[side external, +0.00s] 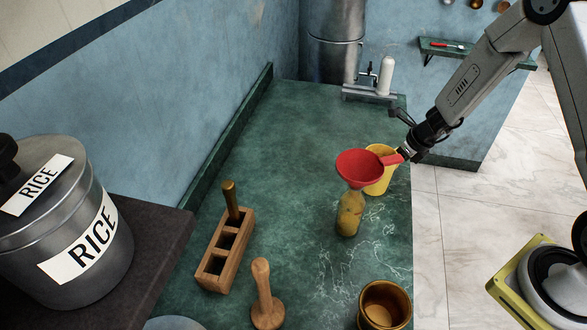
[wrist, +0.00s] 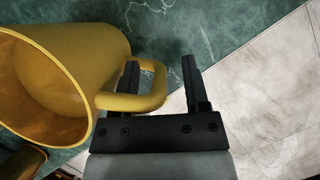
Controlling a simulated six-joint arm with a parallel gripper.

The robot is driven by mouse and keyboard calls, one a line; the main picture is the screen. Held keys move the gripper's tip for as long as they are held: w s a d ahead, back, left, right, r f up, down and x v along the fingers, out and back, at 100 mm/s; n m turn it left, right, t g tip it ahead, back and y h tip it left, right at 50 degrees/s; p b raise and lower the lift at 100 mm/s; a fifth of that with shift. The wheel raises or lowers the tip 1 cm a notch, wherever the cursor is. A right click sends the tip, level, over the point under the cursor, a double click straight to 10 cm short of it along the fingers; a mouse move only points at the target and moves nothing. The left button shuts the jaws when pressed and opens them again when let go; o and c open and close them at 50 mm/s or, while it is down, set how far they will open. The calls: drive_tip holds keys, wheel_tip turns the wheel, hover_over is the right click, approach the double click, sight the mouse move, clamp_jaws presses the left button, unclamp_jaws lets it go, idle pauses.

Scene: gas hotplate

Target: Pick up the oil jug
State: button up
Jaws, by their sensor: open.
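The yellow jug (side external: 378,183), which I take to be the oil jug, stands near the right edge of the green counter, partly hidden behind a red funnel. In the wrist view the jug (wrist: 85,55) fills the left side, with its open mouth facing lower left and its handle (wrist: 157,86) towards my gripper. My gripper (wrist: 162,75) is open. Its left finger appears inside the handle loop and its right finger outside, with the handle's outer bar between them. In the side view my gripper (side external: 405,152) is beside the jug; contact cannot be told.
The red funnel (side external: 359,165) sits in a glass bottle (side external: 349,213) close in front of the jug. A brown pot (side external: 385,306), a wooden masher (side external: 264,295) and a wooden block (side external: 225,250) stand nearer. A white bottle (side external: 386,76) is behind. The counter's middle (side external: 300,150) is clear.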

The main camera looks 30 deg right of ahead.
drive_tip(key=shift+c, duration=0.3)
clamp_jaws()
idle(1.2)
